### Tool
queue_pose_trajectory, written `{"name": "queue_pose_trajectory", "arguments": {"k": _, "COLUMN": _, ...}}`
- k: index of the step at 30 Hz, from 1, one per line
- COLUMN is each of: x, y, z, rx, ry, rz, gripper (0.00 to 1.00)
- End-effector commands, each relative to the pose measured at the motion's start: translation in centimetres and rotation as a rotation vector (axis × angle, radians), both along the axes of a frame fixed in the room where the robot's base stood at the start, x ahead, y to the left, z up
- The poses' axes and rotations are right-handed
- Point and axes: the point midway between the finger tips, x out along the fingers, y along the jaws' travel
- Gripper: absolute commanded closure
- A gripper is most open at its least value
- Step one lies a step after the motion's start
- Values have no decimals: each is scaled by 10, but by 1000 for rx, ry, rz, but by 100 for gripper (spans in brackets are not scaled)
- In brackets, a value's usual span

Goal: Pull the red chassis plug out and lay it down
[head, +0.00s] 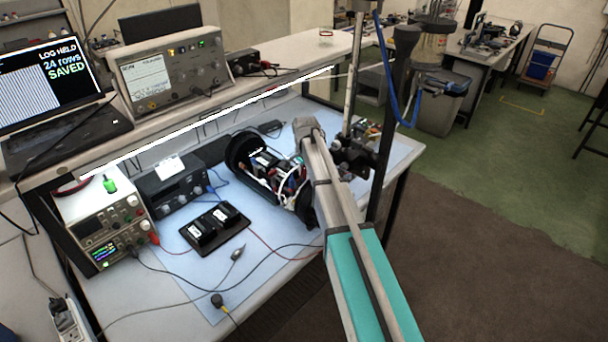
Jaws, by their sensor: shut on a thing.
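The opened cylinder chassis (262,160) lies on the blue mat, with a black end ring at its left and dark electronics and white and red wires inside. Small red parts (291,184) show among its wires, but I cannot tell whether one is the red chassis plug. My arm crosses in front of the chassis's right end and hides part of it. My gripper cannot be made out; it is hidden behind my arm or too dark to separate from the parts there. A red plug or lead end (154,238) shows at the front of the bench power supply (105,222).
A black two-part battery tray (214,228) sits left of the chassis. Red and black leads cross the blue mat (196,285). A dark stand post (390,130) with a blue hose rises at the right edge. The mat's front is mostly clear apart from cables.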

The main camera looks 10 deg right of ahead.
Motion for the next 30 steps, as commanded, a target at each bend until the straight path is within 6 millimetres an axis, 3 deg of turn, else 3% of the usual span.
{"name": "queue_pose_trajectory", "arguments": {"k": 30, "x": 0, "y": 0, "z": 30, "rx": 0, "ry": 0, "rz": -1, "gripper": 100}}
